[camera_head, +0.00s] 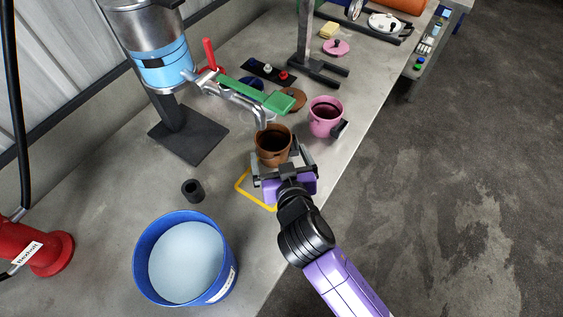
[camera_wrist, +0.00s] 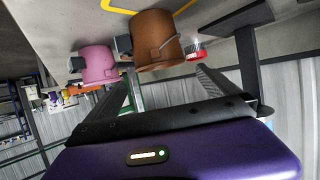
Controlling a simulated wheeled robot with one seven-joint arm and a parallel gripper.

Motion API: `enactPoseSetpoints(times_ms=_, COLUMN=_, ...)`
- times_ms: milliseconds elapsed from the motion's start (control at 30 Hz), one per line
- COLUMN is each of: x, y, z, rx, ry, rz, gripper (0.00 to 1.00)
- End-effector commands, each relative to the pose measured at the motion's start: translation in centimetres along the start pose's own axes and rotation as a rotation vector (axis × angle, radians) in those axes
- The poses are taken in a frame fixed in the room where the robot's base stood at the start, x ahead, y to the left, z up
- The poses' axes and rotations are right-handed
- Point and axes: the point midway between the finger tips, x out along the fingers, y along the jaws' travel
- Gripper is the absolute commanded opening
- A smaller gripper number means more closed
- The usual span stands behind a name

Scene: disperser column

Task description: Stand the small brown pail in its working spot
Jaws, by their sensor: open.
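The small brown pail (camera_head: 273,148) stands upright on the bench by the outlet pipe (camera_head: 248,100) of the steel tank; whether it is directly under the pipe's end I cannot tell. It also shows in the upside-down wrist view (camera_wrist: 152,45), ahead of my fingers. My gripper (camera_head: 284,164) is open and empty, its fingers close to the pail's near side. Whether the fingertips touch or straddle it is unclear. A yellow outline (camera_head: 240,186) is marked on the bench, partly hidden by my gripper; the pail appears beyond it.
A pink pail (camera_head: 326,117) stands right of the brown one, near the bench edge. A green lever (camera_head: 268,100) reaches over the area. A large blue bucket (camera_head: 145,262) stands at front left, a black cylinder (camera_head: 192,190) behind it. A black stand (camera_head: 312,68) is farther back.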

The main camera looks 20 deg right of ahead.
Motion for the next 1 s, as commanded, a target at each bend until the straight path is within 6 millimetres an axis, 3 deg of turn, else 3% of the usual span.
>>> enactPoseSetpoints(times_ms=200, x=-2.4, y=0.0, z=0.0, rx=-0.001, ry=0.001, rz=0.000, gripper=1.00)
enactPoseSetpoints(times_ms=500, x=-2.8, y=0.0, z=0.0, rx=-0.001, ry=0.000, rz=0.000, gripper=1.00)
enactPoseSetpoints(times_ms=667, x=-3.9, y=0.7, z=1.6, rx=-0.013, ry=-0.013, rz=-0.022, gripper=1.00)
enactPoseSetpoints(times_ms=767, x=-6.0, y=1.6, z=4.0, rx=-0.034, ry=-0.027, rz=-0.063, gripper=1.00)
enactPoseSetpoints(times_ms=900, x=-10.6, y=3.4, z=7.2, rx=-0.056, ry=-0.035, rz=-0.133, gripper=1.00)
enactPoseSetpoints(times_ms=1000, x=-14.2, y=4.5, z=8.6, rx=-0.063, ry=-0.026, rz=-0.171, gripper=1.00)
